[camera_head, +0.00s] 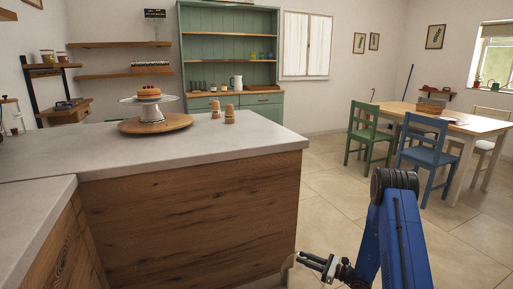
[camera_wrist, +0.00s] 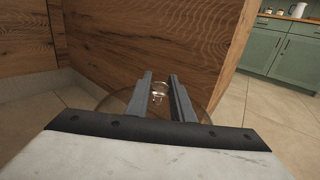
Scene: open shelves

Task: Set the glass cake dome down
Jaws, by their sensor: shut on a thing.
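My gripper (camera_head: 318,262) is low in front of the wood-panelled counter's right end in the head view, below the countertop. In the wrist view my gripper (camera_wrist: 161,84) has its two dark fingers on either side of the small clear knob (camera_wrist: 158,93) of the glass cake dome (camera_wrist: 112,104). The dome is see-through and shows as a faint round outline around the fingers, over the floor and wood panel. Its lower rim is hard to make out. A cake stand (camera_head: 152,112) with a cake (camera_head: 149,93) on it stands uncovered on the counter.
The stand is on a round wooden board (camera_head: 178,124) on the grey countertop (camera_head: 60,150). Wooden shakers (camera_head: 229,115) stand to its right. The wood counter side (camera_head: 190,215) is close to my gripper. Chairs (camera_head: 428,155) and a table (camera_head: 470,122) stand right; tiled floor lies between.

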